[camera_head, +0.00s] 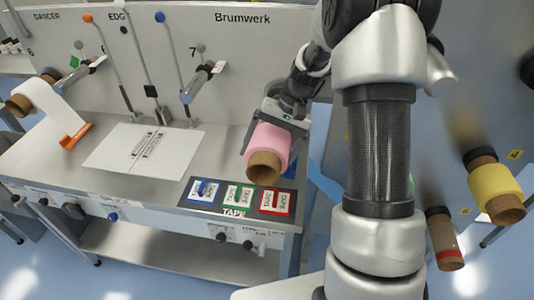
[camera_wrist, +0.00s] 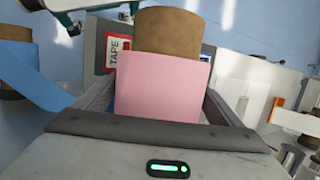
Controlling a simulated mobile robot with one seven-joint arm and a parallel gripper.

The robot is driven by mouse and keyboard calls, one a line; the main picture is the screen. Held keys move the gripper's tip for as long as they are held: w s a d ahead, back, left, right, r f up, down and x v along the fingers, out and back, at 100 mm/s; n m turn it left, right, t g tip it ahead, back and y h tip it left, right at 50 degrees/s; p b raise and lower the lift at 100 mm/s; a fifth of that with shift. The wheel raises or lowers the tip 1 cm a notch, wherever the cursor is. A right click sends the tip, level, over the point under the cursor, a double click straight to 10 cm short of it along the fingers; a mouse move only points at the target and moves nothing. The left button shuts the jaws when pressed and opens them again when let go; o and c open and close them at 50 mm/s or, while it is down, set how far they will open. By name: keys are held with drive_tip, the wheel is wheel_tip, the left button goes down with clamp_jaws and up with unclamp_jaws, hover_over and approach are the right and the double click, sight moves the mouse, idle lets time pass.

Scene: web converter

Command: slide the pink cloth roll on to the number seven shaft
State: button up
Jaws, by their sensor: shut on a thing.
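The pink cloth roll (camera_head: 268,148) is a pink sleeve on a brown core, held by my gripper (camera_head: 280,112) above the right end of the steel bench. In the wrist view the pink roll (camera_wrist: 162,86) sits between the two fingers of my gripper (camera_wrist: 160,105), its brown core pointing away.
A white roll (camera_head: 40,100) sits on shaft 6 at left, its web running to an orange bar (camera_head: 76,135). Thin rods with coloured balls rise between the shafts. A printed sheet (camera_head: 143,149) and tape tray (camera_head: 238,195) lie on the bench. A yellow roll (camera_head: 494,188) hangs at right.

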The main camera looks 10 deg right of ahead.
drive_tip(key=shift+w+d+p, duration=0.15)
drive_tip(key=shift+w+d, duration=0.1)
drive_tip(key=shift+w, duration=0.35)
drive_tip(key=shift+w+d+p, duration=0.15)
drive_tip(key=shift+w+d, duration=0.1)
drive_tip(key=shift+w, duration=0.35)
drive_tip(key=shift+w+d+p, duration=0.2)
drive_tip(key=shift+w+d, duration=0.1)
drive_tip(key=shift+w, duration=0.45)
drive_tip(key=shift+w+d+p, duration=0.2)
drive_tip(key=shift+w+d, duration=0.1)
drive_tip(key=shift+w, duration=0.4)
drive_tip(key=shift+w+d+p, duration=0.2)
drive_tip(key=shift+w+d, duration=0.1)
drive_tip(key=shift+w, duration=0.45)
drive_tip(key=shift+w+d+p, duration=0.25)
drive_tip(key=shift+w+d, duration=0.05)
drive_tip(key=shift+w, duration=0.45)
drive_tip(key=shift+w+d+p, duration=0.25)
drive_tip(key=shift+w+d, duration=0.1)
drive_tip(key=shift+w, duration=0.45)
drive_tip(key=shift+w+d+p, duration=0.25)
drive_tip(key=shift+w+d, duration=0.05)
drive_tip(key=shift+w, duration=0.45)
drive_tip(key=shift+w+d, duration=0.35)
drive_tip(key=shift+w, duration=0.4)
drive_tip(key=shift+w+d, duration=0.3)
drive_tip(key=shift+w, duration=0.45)
drive_tip(key=o, duration=1.8)
